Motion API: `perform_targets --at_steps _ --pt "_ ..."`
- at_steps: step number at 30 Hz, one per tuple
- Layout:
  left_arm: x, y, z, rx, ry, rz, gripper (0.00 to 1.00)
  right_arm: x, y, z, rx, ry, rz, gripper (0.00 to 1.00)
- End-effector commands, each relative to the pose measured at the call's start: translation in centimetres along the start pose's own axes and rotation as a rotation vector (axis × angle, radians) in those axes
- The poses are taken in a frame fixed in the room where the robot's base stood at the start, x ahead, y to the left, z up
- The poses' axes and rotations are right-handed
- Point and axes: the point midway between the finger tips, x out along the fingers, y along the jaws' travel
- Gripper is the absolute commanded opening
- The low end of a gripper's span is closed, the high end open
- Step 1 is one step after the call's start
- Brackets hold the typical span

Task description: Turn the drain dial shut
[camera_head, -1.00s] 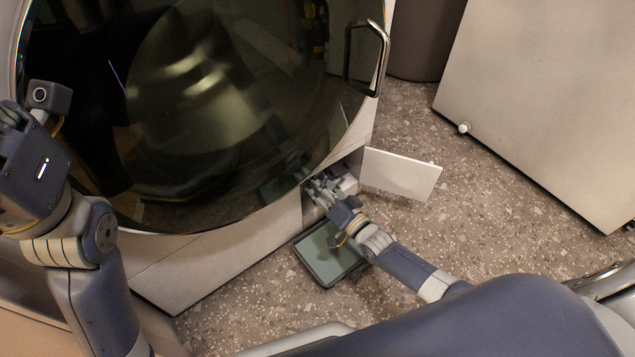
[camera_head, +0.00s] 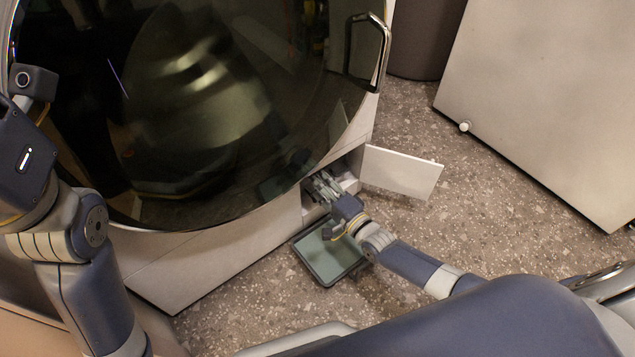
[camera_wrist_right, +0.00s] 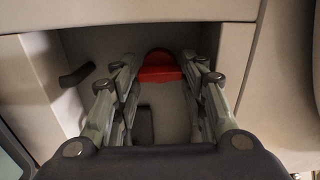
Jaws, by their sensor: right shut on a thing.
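The red drain dial (camera_wrist_right: 160,68) sits inside the open low compartment (camera_head: 350,172) of the washer, seen in the right wrist view. My right gripper (camera_head: 322,182) reaches into this compartment in the head view. In the right wrist view its two fingers (camera_wrist_right: 160,62) stand on either side of the dial and are shut on it. The dial is hidden in the head view. My left gripper (camera_head: 8,108) is at the left edge of the head view, mostly cut off, so its fingers cannot be judged.
The compartment's white flap (camera_head: 401,173) stands open to the right. A shallow tray (camera_head: 325,270) lies on the floor below. A black stub (camera_wrist_right: 77,75) is left of the dial. The large round washer door (camera_head: 200,110) with its metal handle (camera_head: 384,60) is above.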

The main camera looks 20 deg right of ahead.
Motion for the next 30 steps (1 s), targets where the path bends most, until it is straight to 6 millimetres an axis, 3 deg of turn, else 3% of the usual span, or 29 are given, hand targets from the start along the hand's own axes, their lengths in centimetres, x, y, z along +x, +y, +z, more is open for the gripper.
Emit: perform_targets --at_steps 20,21,30 --pt "0.22 0.01 -0.1 0.0 0.007 0.0 0.28 -0.01 0.05 -0.1 0.057 0.002 0.002 0.16" --pt "0.22 0.01 -0.1 0.0 0.007 0.0 0.28 -0.01 0.05 -0.11 0.057 0.002 0.002 0.48" --pt "0.14 -0.07 -0.01 0.0 0.005 -0.005 0.28 -0.03 0.03 -0.05 0.055 0.001 0.001 0.48"
